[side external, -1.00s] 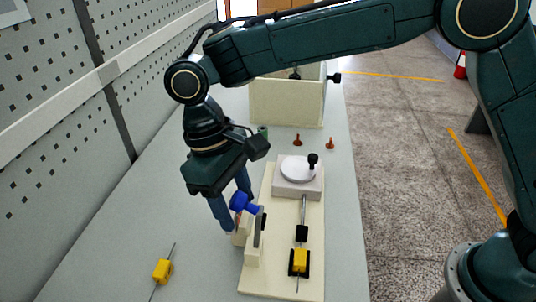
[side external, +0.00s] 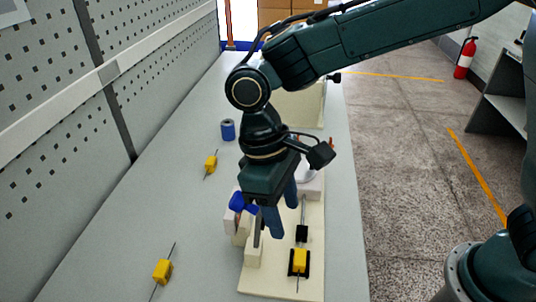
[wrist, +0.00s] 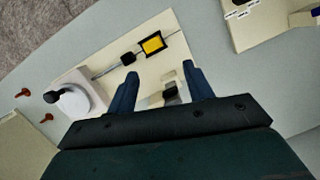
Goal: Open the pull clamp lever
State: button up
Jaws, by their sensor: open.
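The pull clamp's blue lever handle (side external: 240,203) shows in the side view, at the left edge of the cream fixture board (side external: 282,286), above an upright cream bracket with a grey plate (side external: 257,231). My gripper (side external: 281,214) is open and points down just right of the handle, over the board. I cannot tell whether a finger touches the lever. In the wrist view my gripper (wrist: 160,71) shows spread fingers with a dark grey clamp part (wrist: 170,92) between them near the palm. The blue handle is not visible there.
A yellow block (side external: 300,261) sits in a black holder on the board, beside a rod. A white disc (wrist: 75,102) stands at the board's far end. Loose yellow blocks (side external: 162,271) (side external: 210,163) and a blue spool (side external: 228,130) lie left. A cream box (side external: 300,106) stands behind.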

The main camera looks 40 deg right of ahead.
jog(key=shift+s+d+f+t+y, duration=0.35)
jog(key=shift+s+d+f, duration=0.6)
jog(key=shift+f, duration=0.45)
jog(key=shift+s+d+f+t+y, duration=0.35)
jog(key=shift+s+d+f, duration=0.65)
jog(key=shift+f, duration=0.45)
jog(key=shift+s+d+f+t+y, duration=0.35)
jog(key=shift+s+d+f, duration=0.6)
jog(key=shift+f, duration=0.45)
notch_tip(320, 180, up, 14)
jog(key=d, duration=0.2)
jog(key=s+d+r+m+t, duration=0.1)
jog(key=d+r+m+t, duration=0.1)
jog(key=d, duration=0.4)
jog(key=s+d+r+m+t, duration=0.1)
jog(key=d+r+t, duration=0.1)
jog(key=d, duration=0.4)
jog(key=shift+d+r+m, duration=0.3)
jog(key=shift+d+m, duration=0.1)
jog(key=shift+s+d, duration=0.1)
jog(key=shift+s, duration=0.1)
jog(key=s+d+m+t+h, duration=0.1)
jog(key=s+d+m+t, duration=0.1)
jog(key=s+d, duration=0.2)
jog(key=shift+d+r, duration=0.15)
jog(key=shift+d, duration=0.65)
